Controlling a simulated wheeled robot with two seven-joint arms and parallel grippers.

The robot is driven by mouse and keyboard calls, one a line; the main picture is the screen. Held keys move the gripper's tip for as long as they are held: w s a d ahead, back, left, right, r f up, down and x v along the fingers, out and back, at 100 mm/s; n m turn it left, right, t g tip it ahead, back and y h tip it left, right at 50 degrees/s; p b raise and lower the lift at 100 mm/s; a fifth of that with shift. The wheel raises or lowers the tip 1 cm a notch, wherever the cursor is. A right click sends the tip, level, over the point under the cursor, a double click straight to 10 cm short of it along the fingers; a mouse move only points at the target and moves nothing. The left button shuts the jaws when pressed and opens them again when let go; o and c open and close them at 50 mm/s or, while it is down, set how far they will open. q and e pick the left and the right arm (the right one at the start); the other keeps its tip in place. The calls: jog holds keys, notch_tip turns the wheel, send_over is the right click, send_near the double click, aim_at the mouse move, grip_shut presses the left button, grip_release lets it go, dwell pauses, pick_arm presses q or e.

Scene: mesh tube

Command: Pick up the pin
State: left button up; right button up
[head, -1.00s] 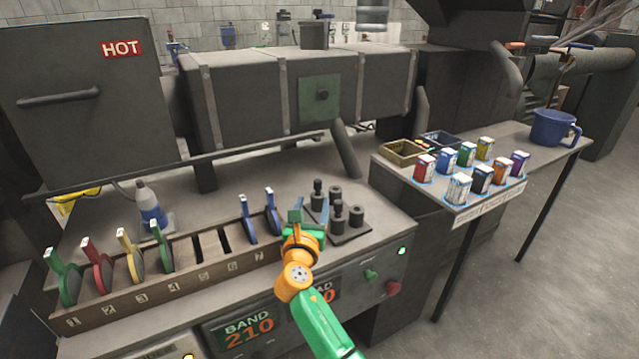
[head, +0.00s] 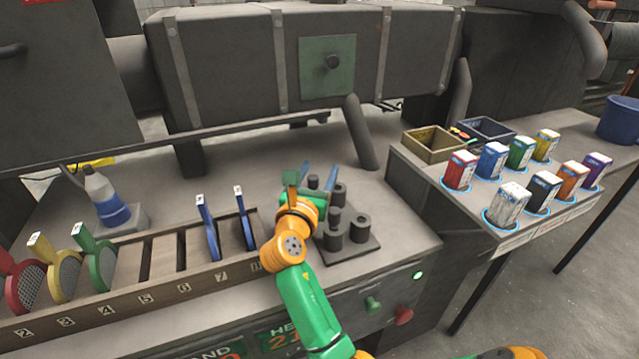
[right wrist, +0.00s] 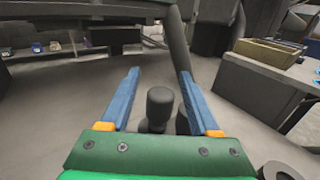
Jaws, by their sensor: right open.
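A dark pin with a rounded knob top (right wrist: 160,103) stands upright between the two blue fingers in the right wrist view. In the head view a dark knob (head: 313,182) shows between the fingers, partly hidden behind my gripper. My right gripper (head: 317,178) is open and empty. Its fingertips (right wrist: 160,74) reach past the pin's two sides without visible contact. Another dark cylinder (right wrist: 182,122) stands close to the pin, partly hidden by the right finger. The cylinders share a dark base plate (head: 350,251). My left gripper is not in view.
A wooden rack (head: 130,293) with coloured mesh paddles lies left of my gripper. A white and blue bottle (head: 107,200) stands behind it. A bar rises behind the pin.

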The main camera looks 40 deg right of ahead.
jog(key=shift+s+a+r, duration=0.25)
jog(key=shift+a+r, duration=0.05)
jog(key=shift+a, duration=0.1)
jog(key=shift+c, duration=0.2)
jog(key=shift+s+a+r, duration=0.15)
jog(key=shift+a, duration=0.05)
jog(key=c, duration=0.4)
jog(key=shift+d+f, duration=0.2)
grip_shut()
